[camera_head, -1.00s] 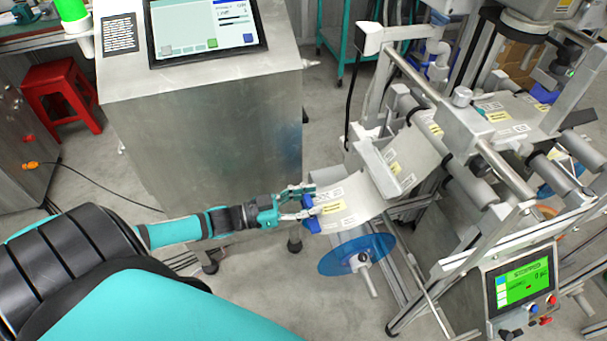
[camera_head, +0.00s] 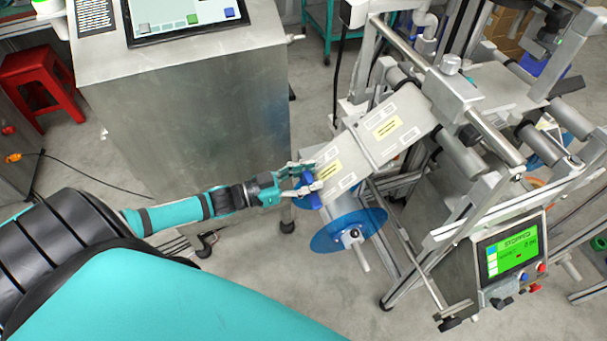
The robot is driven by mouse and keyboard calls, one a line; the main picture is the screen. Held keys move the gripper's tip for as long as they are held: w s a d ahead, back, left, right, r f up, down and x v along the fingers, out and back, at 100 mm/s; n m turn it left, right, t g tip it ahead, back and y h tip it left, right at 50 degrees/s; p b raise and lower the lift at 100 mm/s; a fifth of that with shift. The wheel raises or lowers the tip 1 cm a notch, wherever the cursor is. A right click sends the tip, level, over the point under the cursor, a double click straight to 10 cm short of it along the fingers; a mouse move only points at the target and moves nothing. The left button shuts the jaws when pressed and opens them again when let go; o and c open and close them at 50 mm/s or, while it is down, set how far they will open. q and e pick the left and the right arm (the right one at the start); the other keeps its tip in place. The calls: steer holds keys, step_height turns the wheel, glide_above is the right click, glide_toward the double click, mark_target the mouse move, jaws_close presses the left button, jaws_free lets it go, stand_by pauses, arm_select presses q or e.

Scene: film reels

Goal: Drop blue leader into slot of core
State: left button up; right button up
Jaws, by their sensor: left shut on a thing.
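The blue leader (camera_head: 308,187) is a small blue piece at the lower left end of the pale label film (camera_head: 385,135). My left gripper (camera_head: 312,182) is shut on the blue leader, with the film stretching from it up and right to the machine's rollers. The core (camera_head: 354,236) is a grey spindle in the middle of a translucent blue disc (camera_head: 335,231). The disc is just below and right of the gripper. The slot in the core is too small to make out. My right gripper is out of view.
The labelling machine (camera_head: 480,150) with metal rollers fills the right side. Its control box (camera_head: 512,250) has a green screen. A steel cabinet (camera_head: 190,110) with a touchscreen stands behind my left arm. A red stool (camera_head: 38,85) is at the far left.

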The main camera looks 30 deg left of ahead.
arm_select(q)
steer(key=shift+w+d+f+b, duration=0.3)
steer(key=shift+w+d, duration=0.1)
steer(key=shift+w, duration=0.15)
steer(key=shift+w+d+f+b, duration=0.2)
steer(key=shift+w+d+b, duration=0.1)
steer(key=shift+w+d, duration=0.2)
steer(key=shift+w+d+f+b, duration=0.25)
steer(key=shift+w+d+b, duration=0.1)
steer(key=shift+w, duration=0.25)
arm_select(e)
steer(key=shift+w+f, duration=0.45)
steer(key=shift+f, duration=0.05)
arm_select(q)
steer(key=shift+w+d+f+b, duration=0.3)
steer(key=shift+w+d, duration=0.2)
steer(key=shift+w, duration=0.1)
steer(key=shift+w+d+f+b, duration=0.15)
steer(key=shift+w+d+b, duration=0.15)
steer(key=shift+w+d, duration=0.25)
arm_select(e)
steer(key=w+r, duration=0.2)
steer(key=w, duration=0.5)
arm_select(q)
steer(key=shift+a, duration=0.1)
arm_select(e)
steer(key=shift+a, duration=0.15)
